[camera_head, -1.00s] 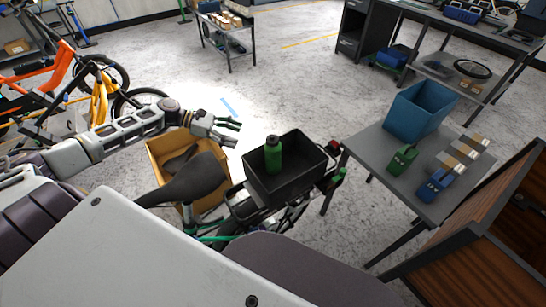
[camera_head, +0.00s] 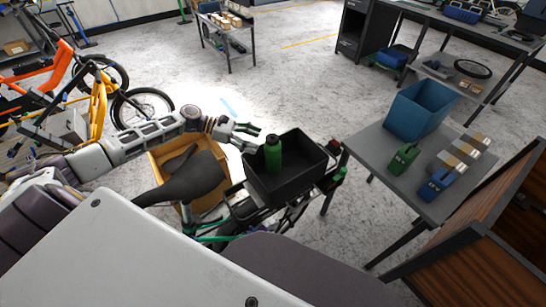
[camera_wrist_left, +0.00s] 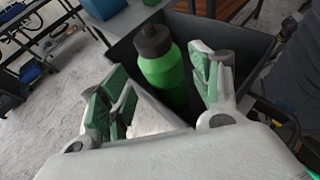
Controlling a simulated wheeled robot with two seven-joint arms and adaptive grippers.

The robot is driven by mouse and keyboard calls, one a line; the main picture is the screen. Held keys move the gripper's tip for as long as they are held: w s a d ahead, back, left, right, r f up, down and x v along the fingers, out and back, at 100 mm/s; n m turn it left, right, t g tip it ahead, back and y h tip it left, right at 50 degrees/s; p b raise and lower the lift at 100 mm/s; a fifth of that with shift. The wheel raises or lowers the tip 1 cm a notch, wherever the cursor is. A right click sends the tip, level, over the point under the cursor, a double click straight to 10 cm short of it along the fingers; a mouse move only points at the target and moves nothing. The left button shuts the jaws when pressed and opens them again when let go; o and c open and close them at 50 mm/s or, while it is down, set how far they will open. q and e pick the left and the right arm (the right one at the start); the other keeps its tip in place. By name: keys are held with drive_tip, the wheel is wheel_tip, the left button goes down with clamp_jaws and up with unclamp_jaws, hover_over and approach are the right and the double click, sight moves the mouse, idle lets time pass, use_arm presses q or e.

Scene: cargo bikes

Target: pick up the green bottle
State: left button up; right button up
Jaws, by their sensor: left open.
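The green bottle (camera_head: 273,155) with a dark cap stands upright in the black crate (camera_head: 308,172) on the bike's rear. It also shows in the left wrist view (camera_wrist_left: 163,72), ahead of my left gripper and between the lines of its fingers. My left gripper (camera_head: 254,137) is open and empty, just left of the bottle at the crate's left rim. Its two green-padded fingers (camera_wrist_left: 162,95) are spread apart in the wrist view. The bottle's lower part is hidden by the crate wall in the head view. My right gripper is not in view.
The bike saddle (camera_head: 190,183) and a cardboard box (camera_head: 160,163) lie left of the crate. A grey table (camera_head: 379,157) at right holds a blue bin (camera_head: 420,112), a green tool (camera_head: 403,158) and a blue tool (camera_head: 436,183). Open floor lies behind the crate.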

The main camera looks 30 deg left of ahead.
sight(269, 144)
use_arm(q)
drive_tip(key=shift+w+d+f, duration=0.2)
drive_tip(key=shift+d, duration=0.25)
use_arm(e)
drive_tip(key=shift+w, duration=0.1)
use_arm(q)
drive_tip(key=shift+d, duration=0.1)
drive_tip(key=shift+x, duration=2.5)
drive_tip(key=shift+w, duration=0.1)
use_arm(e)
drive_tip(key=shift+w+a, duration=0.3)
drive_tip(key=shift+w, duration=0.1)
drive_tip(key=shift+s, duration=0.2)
